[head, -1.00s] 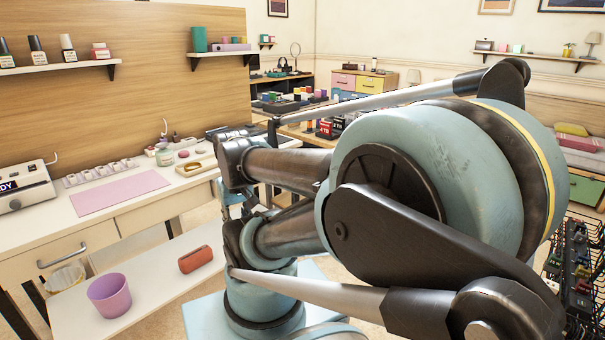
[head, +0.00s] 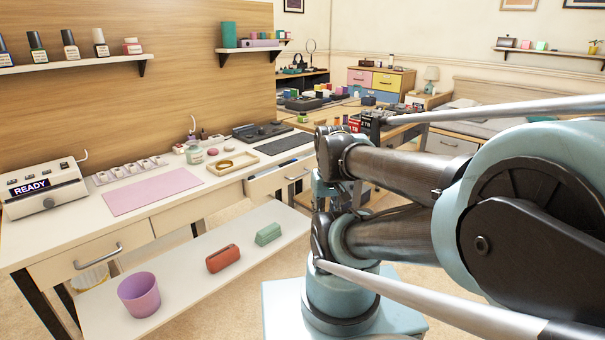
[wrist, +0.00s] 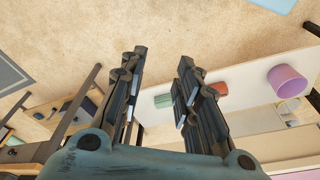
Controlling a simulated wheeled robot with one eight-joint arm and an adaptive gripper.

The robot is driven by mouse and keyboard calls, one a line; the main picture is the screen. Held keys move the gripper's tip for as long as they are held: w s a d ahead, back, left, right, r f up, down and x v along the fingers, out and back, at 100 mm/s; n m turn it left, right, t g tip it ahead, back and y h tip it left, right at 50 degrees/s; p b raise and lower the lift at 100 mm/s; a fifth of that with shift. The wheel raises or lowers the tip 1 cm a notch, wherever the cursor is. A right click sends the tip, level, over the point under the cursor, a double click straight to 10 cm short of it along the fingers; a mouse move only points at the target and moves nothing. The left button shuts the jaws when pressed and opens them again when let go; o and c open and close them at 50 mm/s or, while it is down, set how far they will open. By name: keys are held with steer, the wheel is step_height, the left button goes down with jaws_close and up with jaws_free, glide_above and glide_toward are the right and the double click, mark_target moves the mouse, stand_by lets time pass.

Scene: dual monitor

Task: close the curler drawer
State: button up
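The white desk (head: 60,222) has a closed-looking left drawer (head: 92,250) with a bar handle and a plain middle front. At its right end a white drawer (head: 272,184) with a dark handle seems to jut out, partly behind my arm. Which one is the curler drawer is not marked, and no curler is visible inside. My gripper (wrist: 162,57) is open and empty in the wrist view, its two dark fingers spread above the floor and low shelf. In the head view my arm hides it or it cannot be made out.
The low shelf (head: 190,292) holds a purple cup (head: 139,295), a red case (head: 223,258) and a green block (head: 268,234). On the desk are a READY device (head: 44,188), a pink mat (head: 152,191) and a wooden tray (head: 224,162). Carpet is open in front.

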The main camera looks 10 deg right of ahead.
step_height(320, 180, up, 10)
steer(key=m+y, duration=0.1)
steer(key=m, duration=1)
glide_above(301, 175)
steer(key=s+d, duration=0.2)
steer(key=s, duration=0.1)
steer(key=x, duration=1.7)
steer(key=shift+s+a+f, duration=0.1)
steer(key=shift+s+a, duration=0.05)
steer(key=shift+a, duration=0.1)
steer(key=shift+c, duration=0.6)
jaws_close()
